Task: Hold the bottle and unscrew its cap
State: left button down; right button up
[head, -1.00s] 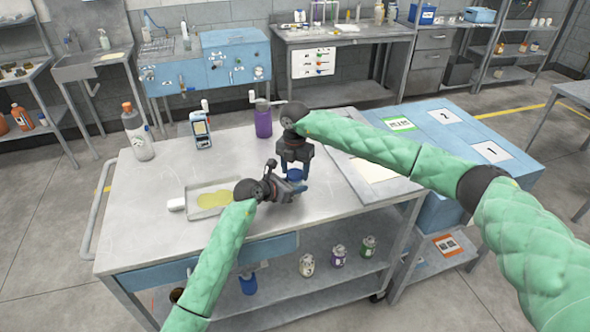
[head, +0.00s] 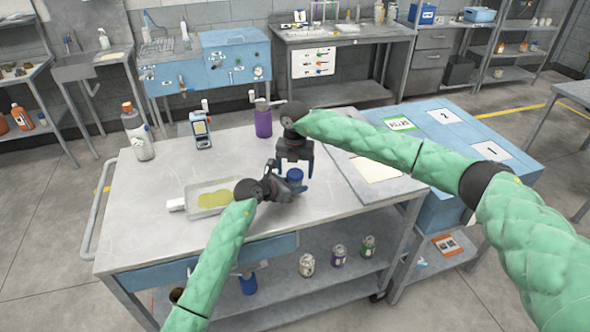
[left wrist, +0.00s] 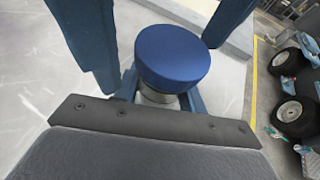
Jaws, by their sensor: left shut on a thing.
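A small bottle with a round blue cap (head: 296,174) is held over the table. In the left wrist view the blue cap (left wrist: 172,58) is large, and only a strip of the bottle's grey body (left wrist: 160,96) shows below it. My left gripper (head: 297,187) is shut on the bottle below the cap; its blue fingers show on both sides. My right gripper (head: 296,169) points down from above and is open, with one finger on each side of the cap. In the left wrist view its fingers look apart from the cap. The cap sits on the bottle.
A tray (head: 190,208) with a yellow-green puddle is left of my left gripper. A purple bottle (head: 263,123), a handheld device (head: 201,132) and a white bottle with an orange cap (head: 138,138) stand towards the back. The tabletop (head: 150,190) is otherwise mostly clear.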

jog(key=shift+r, duration=2.55)
jog(key=shift+c, duration=1.3)
notch_tip(320, 180, up, 3)
jog(key=shift+f+n, duration=0.1)
jog(key=shift+n, duration=0.4)
jog(key=shift+f, duration=3.95)
jog(key=c, duration=0.9)
jog(key=o, duration=1.1)
jog(key=shift+o, duration=0.2)
